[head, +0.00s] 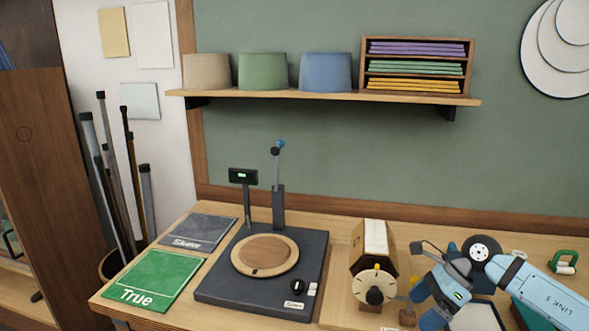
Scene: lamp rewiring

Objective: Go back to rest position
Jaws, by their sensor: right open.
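My right arm comes in from the right edge, light blue and dark, with its wrist over the right part of the workbench. My right gripper (432,316) is low in the picture, to the right of the wooden device with the dial (374,288). It is open, and I see nothing held in it; the lower part of the hand is partly cut off by the bottom edge. My left gripper is not in view.
The workbench carries a dark base with a round wooden turntable (265,255), a green "True" mat (150,280) and a grey mat (198,231). A green clamp-like item (565,259) lies at the right. A wall shelf (330,96) holds three lampshades and a rack of coloured sheets.

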